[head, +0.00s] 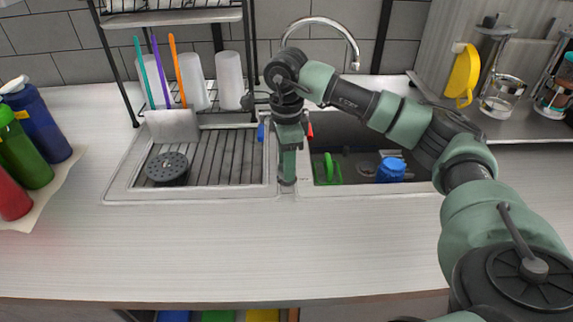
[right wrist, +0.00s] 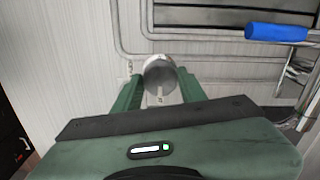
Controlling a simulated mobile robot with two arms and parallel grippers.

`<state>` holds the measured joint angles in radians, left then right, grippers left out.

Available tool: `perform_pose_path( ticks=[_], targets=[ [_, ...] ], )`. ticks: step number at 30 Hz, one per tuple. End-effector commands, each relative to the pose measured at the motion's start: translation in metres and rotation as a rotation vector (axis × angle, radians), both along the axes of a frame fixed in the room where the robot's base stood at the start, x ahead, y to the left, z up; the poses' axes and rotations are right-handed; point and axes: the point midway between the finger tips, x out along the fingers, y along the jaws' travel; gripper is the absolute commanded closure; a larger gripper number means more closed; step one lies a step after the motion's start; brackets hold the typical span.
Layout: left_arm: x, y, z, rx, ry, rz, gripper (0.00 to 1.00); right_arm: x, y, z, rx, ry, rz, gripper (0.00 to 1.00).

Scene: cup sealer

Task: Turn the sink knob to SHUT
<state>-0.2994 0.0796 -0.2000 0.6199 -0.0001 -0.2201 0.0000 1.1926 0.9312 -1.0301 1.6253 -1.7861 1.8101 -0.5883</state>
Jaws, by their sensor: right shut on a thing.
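My right gripper (head: 288,183) points down at the strip between the drainer and the sink basin. In the right wrist view its two green fingers (right wrist: 160,92) are shut on the sides of a round grey metal knob (right wrist: 160,68), which I take to be the sink knob. A small light pointer shows at its near side; I cannot read any marks around it. In the head view the gripper hides the knob. The sink basin (head: 345,187) is just right of the gripper. My left gripper is not in view.
A blue tap handle (head: 261,133) and a red one (head: 310,131) show beside my wrist, below the curved faucet (head: 322,20). The basin holds a blue object (head: 390,170) and a green one (head: 329,168). A drain rack with cups stands at left; the front counter (head: 230,250) is clear.

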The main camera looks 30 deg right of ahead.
Motion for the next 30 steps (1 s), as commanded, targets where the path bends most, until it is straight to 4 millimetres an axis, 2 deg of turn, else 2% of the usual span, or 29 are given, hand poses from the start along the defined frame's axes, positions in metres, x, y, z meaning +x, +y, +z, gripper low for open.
perform_pose_path(
  ticks=[18, 19, 21, 30],
  targets=[
    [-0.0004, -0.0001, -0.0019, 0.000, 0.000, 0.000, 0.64, 0.0012, -0.0003, 0.0022, 0.000, -0.005, 0.037, 0.99],
    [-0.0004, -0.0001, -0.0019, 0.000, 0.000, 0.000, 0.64, 0.0011, -0.0004, 0.0022, 0.000, -0.005, 0.037, 0.51],
    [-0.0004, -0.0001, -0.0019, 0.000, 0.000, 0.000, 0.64, 0.0010, -0.0004, 0.0019, 0.000, -0.004, 0.037, 0.37],
    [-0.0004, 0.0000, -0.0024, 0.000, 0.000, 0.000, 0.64, 0.0006, -0.0001, 0.0016, 0.000, -0.002, 0.036, 0.37]
  ],
)
